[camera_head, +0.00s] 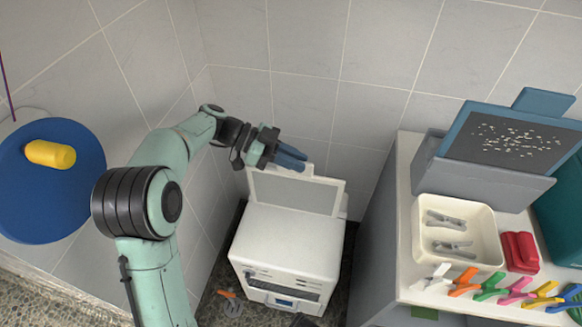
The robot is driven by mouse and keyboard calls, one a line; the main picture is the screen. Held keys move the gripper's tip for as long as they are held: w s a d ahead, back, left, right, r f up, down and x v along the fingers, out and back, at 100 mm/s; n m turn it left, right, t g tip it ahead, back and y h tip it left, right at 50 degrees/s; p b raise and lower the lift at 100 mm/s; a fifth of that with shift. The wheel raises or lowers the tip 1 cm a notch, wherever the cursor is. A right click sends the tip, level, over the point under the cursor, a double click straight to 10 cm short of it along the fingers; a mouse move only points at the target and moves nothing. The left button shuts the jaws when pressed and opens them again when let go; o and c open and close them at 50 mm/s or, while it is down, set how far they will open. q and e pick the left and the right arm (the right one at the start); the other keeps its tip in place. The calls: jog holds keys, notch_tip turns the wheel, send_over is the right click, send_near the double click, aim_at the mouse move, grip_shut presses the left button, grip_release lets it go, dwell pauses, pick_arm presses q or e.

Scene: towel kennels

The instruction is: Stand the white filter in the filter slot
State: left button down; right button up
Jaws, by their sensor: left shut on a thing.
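The white filter (294,191) is a white-framed panel with a grey mesh and a small tab on its top edge. It is roughly upright at the back of the white machine (290,245). My left gripper (291,157), with blue fingers, is at the filter's top edge and shut on its tab. The filter's lower edge meets the back of the machine's top. The filter slot itself is hidden, and I cannot tell how deep the filter sits. My right gripper is not in view.
A counter at right holds a blue-framed speckled panel (511,142) in a grey holder (480,176), a cream tray (461,262) with grey clips, a red object (520,252) and several coloured clips. A blue round surface (70,215) bears a yellow roll (50,154). Clips lie on the floor.

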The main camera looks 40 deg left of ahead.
pick_arm(q)
jog(key=shift+w+a+f, duration=0.35)
jog(key=shift+w, duration=0.3)
jog(key=shift+w+a+f, duration=0.4)
jog(key=shift+w, duration=0.3)
jog(key=shift+w+a+f, duration=0.35)
jog(key=shift+w, duration=0.3)
jog(key=shift+f, duration=0.1)
jog(key=shift+f, duration=1.5)
jog(key=shift+f, duration=1)
notch_tip(320, 180, down, 8)
